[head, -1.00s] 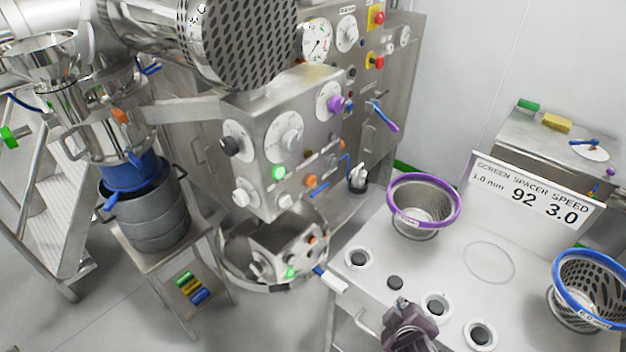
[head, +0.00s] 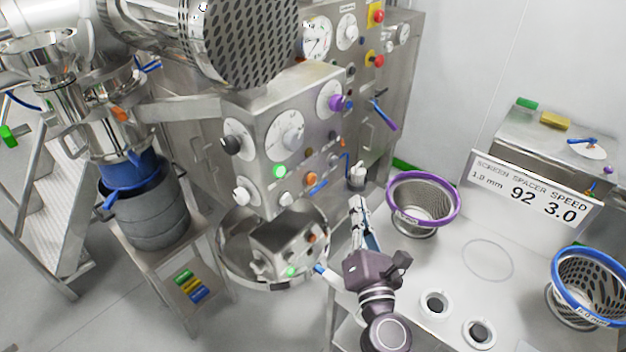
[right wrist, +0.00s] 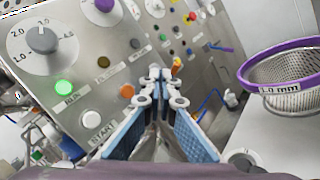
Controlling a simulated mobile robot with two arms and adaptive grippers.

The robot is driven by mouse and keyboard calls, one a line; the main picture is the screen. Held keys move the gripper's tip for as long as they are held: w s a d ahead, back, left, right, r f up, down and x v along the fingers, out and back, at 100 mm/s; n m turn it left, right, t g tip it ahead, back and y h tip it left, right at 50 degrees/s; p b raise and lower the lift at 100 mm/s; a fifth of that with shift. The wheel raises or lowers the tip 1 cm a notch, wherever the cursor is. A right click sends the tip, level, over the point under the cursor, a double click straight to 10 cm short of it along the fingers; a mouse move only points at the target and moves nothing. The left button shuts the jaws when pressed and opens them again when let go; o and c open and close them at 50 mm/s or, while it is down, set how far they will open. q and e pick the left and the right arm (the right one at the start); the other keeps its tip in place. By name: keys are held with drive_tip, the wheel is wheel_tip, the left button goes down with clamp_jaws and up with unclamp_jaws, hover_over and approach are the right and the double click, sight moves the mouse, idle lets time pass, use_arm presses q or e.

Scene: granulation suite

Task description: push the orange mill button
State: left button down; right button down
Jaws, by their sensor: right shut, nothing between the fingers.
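An orange button (head: 311,179) sits on the lower front of the steel control box (head: 250,105), right of a lit green button (head: 279,171). In the right wrist view the orange button (right wrist: 127,91) shows just left of my fingers, with the green light (right wrist: 64,88) further left and a white START button (right wrist: 90,118) below. My right gripper (head: 358,204) is shut and empty, to the right of and below the orange button in the head view, apart from it. Its fingertips (right wrist: 160,74) point toward the panel in the wrist view. My left gripper is not in view.
A purple-rimmed screen basket (head: 424,202) stands close right of my right gripper. A round steel bowl (head: 235,262) lies below the control box. A blue-rimmed basket (head: 590,287) and a sign (head: 535,190) stand further right. The counter between the baskets is clear.

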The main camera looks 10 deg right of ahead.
idle(0.3)
drive_tip(key=w+a, duration=0.5)
drive_tip(key=w, duration=0.2)
drive_tip(key=shift+a, duration=0.2)
idle(1.5)
drive_tip(key=shift+w+a, duration=0.25)
drive_tip(key=shift+w, duration=0.05)
drive_tip(key=shift+w+a, duration=0.3)
drive_tip(key=shift+w, duration=0.05)
idle(0.8)
drive_tip(key=shift+s+d, duration=0.1)
drive_tip(key=shift+s, duration=0.05)
drive_tip(key=shift+s+d, duration=0.45)
drive_tip(key=shift+s, duration=0.1)
idle(0.3)
drive_tip(key=shift+s+d, duration=0.8)
drive_tip(key=shift+s, duration=0.2)
drive_tip(key=shift+s+d, duration=0.75)
drive_tip(key=shift+s, duration=0.25)
